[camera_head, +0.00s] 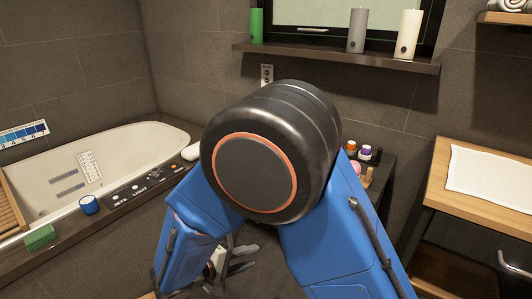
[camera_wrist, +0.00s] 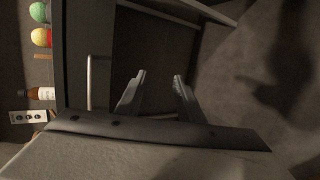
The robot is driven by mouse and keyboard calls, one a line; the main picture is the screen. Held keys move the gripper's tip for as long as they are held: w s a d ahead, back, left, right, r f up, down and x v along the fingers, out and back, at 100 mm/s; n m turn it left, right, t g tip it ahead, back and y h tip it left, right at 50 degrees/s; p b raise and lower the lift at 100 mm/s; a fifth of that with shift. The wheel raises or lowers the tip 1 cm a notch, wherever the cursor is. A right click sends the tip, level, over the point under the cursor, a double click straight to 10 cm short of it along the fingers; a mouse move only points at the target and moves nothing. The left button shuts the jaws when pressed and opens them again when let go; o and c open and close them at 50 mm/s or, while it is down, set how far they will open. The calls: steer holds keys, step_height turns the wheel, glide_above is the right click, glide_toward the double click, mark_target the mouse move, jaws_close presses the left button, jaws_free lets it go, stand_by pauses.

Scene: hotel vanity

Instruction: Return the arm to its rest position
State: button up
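My arm is folded in the middle of the head view, with its black joint and blue links close to the camera. My gripper (camera_wrist: 158,77) shows in the wrist view with its two fingers apart and nothing between them. In the head view, part of the gripper (camera_head: 235,263) shows low down between the blue links, and the links hide the rest. In the wrist view it faces a dark cabinet front with a pale bar handle (camera_wrist: 92,82).
A bathtub (camera_head: 110,160) lies at left. A shelf (camera_head: 335,57) holds several candles. A dark stand with small bottles (camera_head: 365,151) is behind my arm. The wrist view shows grey floor (camera_wrist: 250,60) at right.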

steer(key=d+r+m+g+y, duration=0.1)
steer(key=d+r+m+g, duration=0.1)
steer(key=d+r, duration=0.35)
steer(key=s+d+r+m+g+y, duration=0.1)
steer(key=d+r+g, duration=0.15)
steer(key=d, duration=0.65)
steer(key=d+r+m+g+y, duration=0.1)
steer(key=d+r+m+g, duration=0.15)
steer(key=d, duration=0.45)
steer(key=s+d+r+m+t+y, duration=0.1)
steer(key=s+d+r+m+y, duration=0.1)
steer(key=s+d+r, duration=0.3)
steer(key=s+d+r+m+t+y, duration=0.2)
steer(key=s+d+r+y, duration=0.2)
steer(key=s+d, duration=0.4)
steer(key=shift+s+r+y, duration=0.3)
steer(key=shift+s+r, duration=0.1)
steer(key=shift+s, duration=0.5)
